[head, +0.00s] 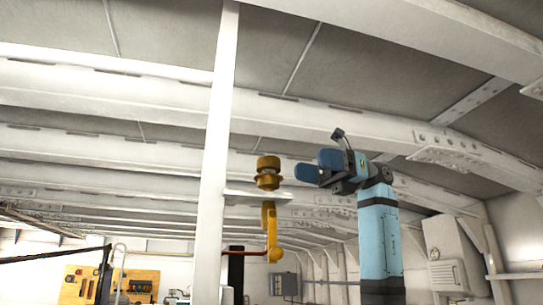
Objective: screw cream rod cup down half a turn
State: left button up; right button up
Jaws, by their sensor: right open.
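My right gripper (317,168) has blue fingers and is raised at the right of centre, on top of my light-blue forearm. Its fingers are apart, with nothing visible between them. Left of its fingertips is a yellow-brown, ridged, cup-like part (268,172), upright, with a gap between it and the fingers in the picture. Whether they differ in depth I cannot tell. I cannot make out a clearly cream rod cup in this view. My left gripper is not in view.
A white post (215,160) stands left of the yellow-brown part. A pale flat plate (255,199) and a yellow pipe (270,228) are below that part. White ceiling beams (330,118) cross overhead. A grey-white wall box (447,255) is at right, and a yellow tool board (138,284) at lower left.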

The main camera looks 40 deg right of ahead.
aim_at(269, 161)
jog(key=x, duration=0.2)
jog(key=p+x, duration=0.1)
jog(key=x, duration=0.5)
jog(key=shift+w, duration=0.45)
jog(key=shift+a+f, duration=0.1)
jog(key=shift+a, duration=0.25)
jog(key=shift+w+a+f+p, duration=0.1)
jog(key=shift+w+a+p, duration=0.15)
jog(key=shift+w, duration=0.2)
jog(key=shift+s+d, duration=0.1)
jog(key=shift+s, duration=0.05)
jog(key=shift+c, duration=1.1)
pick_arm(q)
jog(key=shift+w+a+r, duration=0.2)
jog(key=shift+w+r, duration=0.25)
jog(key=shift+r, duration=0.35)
pick_arm(e)
jog(key=c, duration=0.7)
